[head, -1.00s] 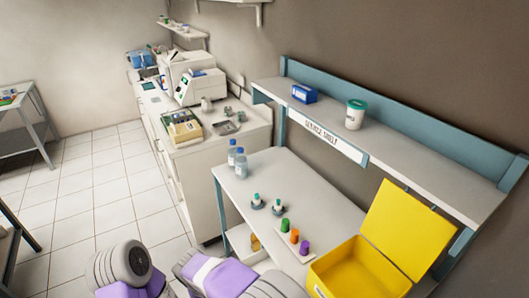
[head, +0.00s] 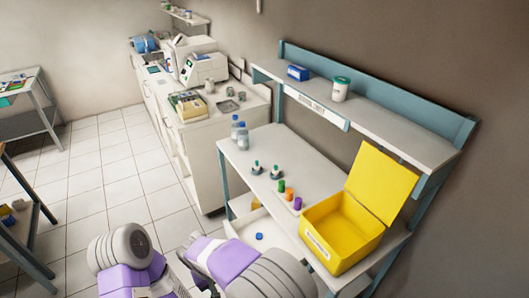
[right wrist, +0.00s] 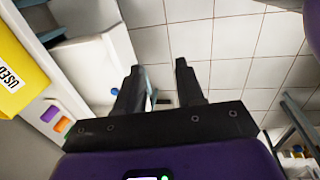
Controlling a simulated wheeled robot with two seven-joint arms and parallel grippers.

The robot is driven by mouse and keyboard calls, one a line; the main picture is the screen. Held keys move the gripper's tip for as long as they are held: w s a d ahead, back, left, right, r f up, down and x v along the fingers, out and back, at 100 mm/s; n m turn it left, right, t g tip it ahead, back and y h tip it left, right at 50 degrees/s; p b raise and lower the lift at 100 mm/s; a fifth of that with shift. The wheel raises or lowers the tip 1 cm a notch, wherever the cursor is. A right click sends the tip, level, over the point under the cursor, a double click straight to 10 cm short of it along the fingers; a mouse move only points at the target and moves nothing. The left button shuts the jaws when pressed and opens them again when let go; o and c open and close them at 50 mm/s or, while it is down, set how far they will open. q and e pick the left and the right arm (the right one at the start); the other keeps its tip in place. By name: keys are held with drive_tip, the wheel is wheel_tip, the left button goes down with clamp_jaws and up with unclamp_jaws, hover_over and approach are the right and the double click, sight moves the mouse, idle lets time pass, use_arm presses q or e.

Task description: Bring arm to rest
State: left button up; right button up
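My right gripper (right wrist: 160,85) shows in the right wrist view with its two dark fingers apart and nothing between them. It hangs over the tiled floor beside the workbench. In the head view both of my purple and grey arms show at the bottom edge, but their fingertips are hidden or out of frame. My left gripper does not show.
The workbench (head: 250,160) holds a yellow open bin (head: 345,240), orange (head: 289,194) and purple (head: 298,203) capped items, and bottles (head: 243,138). A shelf (head: 400,135) runs above it. A dark-framed table (head: 25,245) stands left. Floor between is clear.

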drive_tip(key=d+f+m+g+y+b, duration=0.1)
drive_tip(key=d+f+m+y+b, duration=0.1)
drive_tip(key=d+f, duration=0.6)
drive_tip(key=d+f+m+g+y+b, duration=0.1)
drive_tip(key=d+f+b, duration=0.3)
drive_tip(key=f, duration=0.6)
use_arm(q)
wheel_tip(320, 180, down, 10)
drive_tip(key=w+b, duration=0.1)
drive_tip(key=b, duration=0.2)
use_arm(e)
drive_tip(key=s+d+f+m+t+y, duration=0.1)
drive_tip(key=s+d+f+m+y, duration=0.1)
drive_tip(key=s+d+f+m, duration=0.4)
drive_tip(key=s+d+f, duration=0.4)
drive_tip(key=shift+s+d+y, duration=0.25)
drive_tip(key=shift+d+y, duration=0.1)
drive_tip(key=shift+y, duration=0.05)
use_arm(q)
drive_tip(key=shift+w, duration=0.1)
use_arm(e)
drive_tip(key=shift+f, duration=0.1)
